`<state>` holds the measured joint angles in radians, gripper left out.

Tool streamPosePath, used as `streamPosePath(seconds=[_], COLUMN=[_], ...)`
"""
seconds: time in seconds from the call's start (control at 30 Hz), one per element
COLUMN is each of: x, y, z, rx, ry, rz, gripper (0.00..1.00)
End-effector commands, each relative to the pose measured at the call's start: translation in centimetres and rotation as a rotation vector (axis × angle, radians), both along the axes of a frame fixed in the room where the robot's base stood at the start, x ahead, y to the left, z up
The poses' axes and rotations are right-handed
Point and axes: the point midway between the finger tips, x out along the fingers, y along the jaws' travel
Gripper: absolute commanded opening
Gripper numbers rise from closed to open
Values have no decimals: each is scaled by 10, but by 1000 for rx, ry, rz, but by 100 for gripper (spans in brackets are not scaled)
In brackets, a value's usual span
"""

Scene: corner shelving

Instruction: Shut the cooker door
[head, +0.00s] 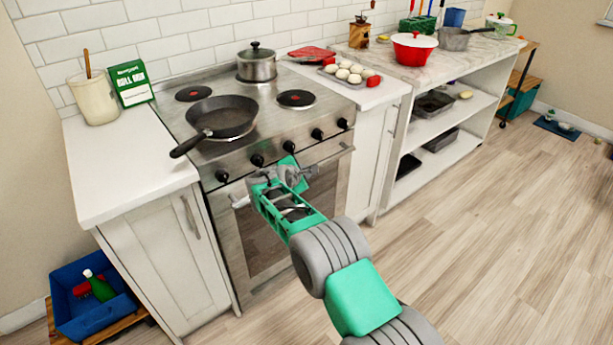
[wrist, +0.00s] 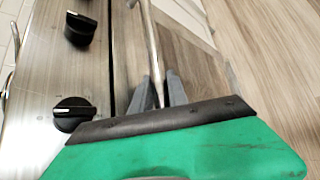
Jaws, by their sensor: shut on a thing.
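The cooker (head: 187,135) stands against the tiled wall with its steel front facing the room. Its door (head: 268,238) has a dark window and looks upright or nearly so. In the wrist view a dark gap runs between the knob panel (wrist: 52,85) and the door (wrist: 195,55); I cannot tell if the door is fully shut. The bar handle (head: 338,158) crosses the door's top. My gripper (head: 262,182) is at the handle, partly covering it. In the wrist view its grey fingers (wrist: 162,88) are shut around the handle (wrist: 150,40).
A frying pan (head: 222,117) and a lidded pot (head: 257,66) stand on the hob. White cabinets (head: 165,255) flank the cooker. A blue bin (head: 80,312) with a green bottle stands at lower left. The wooden floor (head: 490,220) to the right is clear.

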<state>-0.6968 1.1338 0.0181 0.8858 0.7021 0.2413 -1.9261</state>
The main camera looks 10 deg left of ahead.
Motion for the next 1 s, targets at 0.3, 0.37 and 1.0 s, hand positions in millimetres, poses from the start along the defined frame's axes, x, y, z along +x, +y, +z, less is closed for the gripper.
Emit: streamPosePath(seconds=[0.3, 0.37, 1.0], x=[1, 0, -54], y=[12, 13, 18], z=[11, 11, 44], rx=[16, 18, 14], ry=[-20, -20, -14], rz=[16, 18, 15], gripper=[22, 26, 41])
